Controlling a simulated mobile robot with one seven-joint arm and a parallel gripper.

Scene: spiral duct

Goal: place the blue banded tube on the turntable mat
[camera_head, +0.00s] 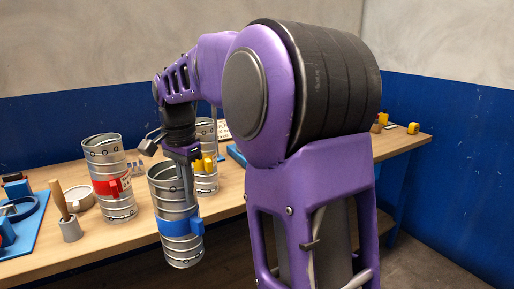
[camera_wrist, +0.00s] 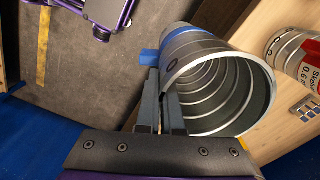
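The blue banded tube (camera_head: 180,238) is an open ribbed metal cylinder with a blue band and tab. It hangs roughly upright in front of the table's front edge in the head view. In the wrist view the tube (camera_wrist: 205,62) shows its open rim and ribbed inside. My gripper (camera_wrist: 164,85) is shut on the tube's wall, one finger outside and one inside the rim. In the head view my gripper (camera_head: 190,175) is at the tube's top. I cannot make out the turntable mat for certain; my arm hides part of the table.
A red banded tube (camera_head: 110,185) stands left of the held tube, and a yellow banded tube (camera_head: 205,170) stands behind it. A wooden-handled tool (camera_head: 67,220), a round dish (camera_head: 80,198) and a blue mat (camera_head: 28,232) with tools lie at left. A blue flat piece (camera_head: 236,154) shows beside my arm.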

